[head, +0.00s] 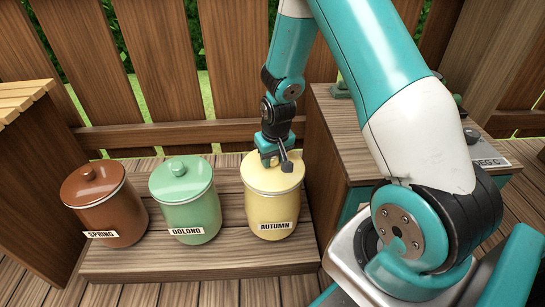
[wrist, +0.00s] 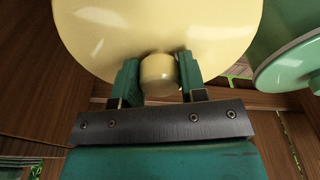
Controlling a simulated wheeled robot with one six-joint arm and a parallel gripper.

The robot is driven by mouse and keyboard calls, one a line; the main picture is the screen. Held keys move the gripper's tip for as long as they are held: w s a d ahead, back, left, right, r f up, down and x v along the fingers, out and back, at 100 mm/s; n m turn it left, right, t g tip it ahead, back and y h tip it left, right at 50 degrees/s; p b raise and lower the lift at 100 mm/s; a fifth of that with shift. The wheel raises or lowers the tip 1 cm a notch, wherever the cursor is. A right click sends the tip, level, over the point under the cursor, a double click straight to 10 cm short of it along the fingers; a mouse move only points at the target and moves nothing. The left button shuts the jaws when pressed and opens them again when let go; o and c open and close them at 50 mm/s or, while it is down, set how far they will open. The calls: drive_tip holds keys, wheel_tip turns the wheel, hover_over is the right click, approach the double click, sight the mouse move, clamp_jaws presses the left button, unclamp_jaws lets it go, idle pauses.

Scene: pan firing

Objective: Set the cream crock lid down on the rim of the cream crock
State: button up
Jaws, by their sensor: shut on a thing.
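The cream crock (head: 271,208) stands upright on a wooden step, with a label reading AUTUMN. The cream crock lid (head: 285,177) is at the crock's top, level as far as I can see. In the head view I cannot tell whether it rests on the rim or sits just above it. My gripper (head: 270,158) comes down from above onto the lid's knob. In the wrist view my gripper (wrist: 158,78) has its two fingers on either side of the round cream knob (wrist: 159,72), shut on it. The lid (wrist: 165,30) fills the view's top and hides the crock.
A green lidded crock labelled OOLONG (head: 186,202) stands close to the left, and a brown lidded one (head: 105,206) further left. A wooden cabinet (head: 335,140) stands close on the right. A plank fence (head: 235,60) rises behind. The step's front (head: 200,261) is clear.

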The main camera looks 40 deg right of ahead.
drive_tip(key=shift+f+b, duration=0.5)
drive_tip(key=shift+f, duration=0.45)
drive_tip(key=o, duration=1.2)
drive_tip(key=shift+c, duration=0.2)
wheel_tip(320, 180, up, 17)
drive_tip(key=s+p, duration=0.2)
drive_tip(key=p, duration=0.5)
drive_tip(key=shift+s+a, duration=0.25)
drive_tip(key=shift+s, duration=0.05)
drive_tip(key=shift+r, duration=0.15)
